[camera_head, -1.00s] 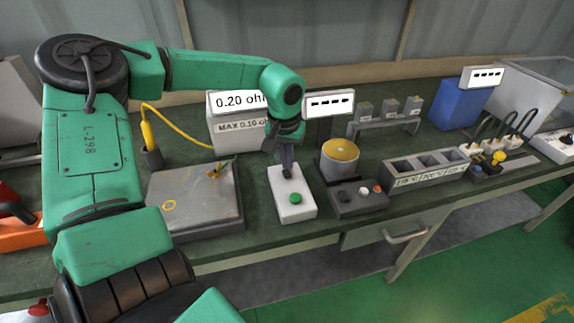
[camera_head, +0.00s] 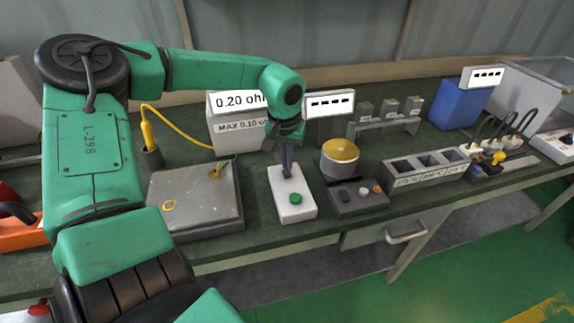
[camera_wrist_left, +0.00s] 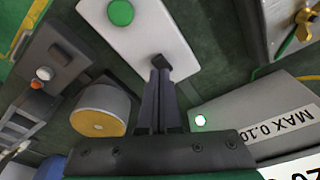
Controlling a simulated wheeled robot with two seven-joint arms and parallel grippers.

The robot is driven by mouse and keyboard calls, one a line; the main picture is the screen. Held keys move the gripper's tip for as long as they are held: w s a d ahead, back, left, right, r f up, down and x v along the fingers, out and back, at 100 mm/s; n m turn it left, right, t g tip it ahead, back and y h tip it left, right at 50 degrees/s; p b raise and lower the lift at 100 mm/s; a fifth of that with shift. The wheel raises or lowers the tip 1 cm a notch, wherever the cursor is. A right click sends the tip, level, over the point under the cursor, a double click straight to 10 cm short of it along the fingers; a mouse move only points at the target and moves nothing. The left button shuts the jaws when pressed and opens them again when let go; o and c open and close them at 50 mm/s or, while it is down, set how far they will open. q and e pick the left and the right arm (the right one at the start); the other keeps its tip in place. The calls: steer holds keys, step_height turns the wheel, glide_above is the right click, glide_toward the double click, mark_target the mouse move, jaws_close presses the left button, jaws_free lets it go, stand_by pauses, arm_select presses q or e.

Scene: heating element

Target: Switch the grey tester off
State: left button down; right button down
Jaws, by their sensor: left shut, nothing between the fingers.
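The grey tester (camera_head: 236,137) is a box at the back of the bench. In the left wrist view a bright green-white light (camera_wrist_left: 200,120) shows on the tester (camera_wrist_left: 232,112). My left gripper (camera_head: 287,173) is shut and empty, pointing down over the white box (camera_head: 292,208) in front of the tester. In the left wrist view its fingertips (camera_wrist_left: 160,74) are at a small black switch (camera_wrist_left: 162,61); contact is unclear. A green button (camera_wrist_left: 120,12) sits beyond. My right gripper is not in view.
A metal plate (camera_head: 170,222) lies to the left, with a yellow probe (camera_head: 147,132) behind it. A gold-topped cylinder (camera_head: 340,158) and a dark control box (camera_head: 346,205) stand close on the right. A grey compartment tray (camera_head: 400,178) is farther right.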

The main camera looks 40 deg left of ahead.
mark_target(287, 174)
arm_select(q)
steer(key=shift+f+b, duration=1)
steer(key=shift+f, duration=0.1)
stand_by(0.9)
step_height(287, 174, up, 7)
steer(key=p, duration=0.5)
steer(key=shift+r, duration=0.1)
stand_by(0.5)
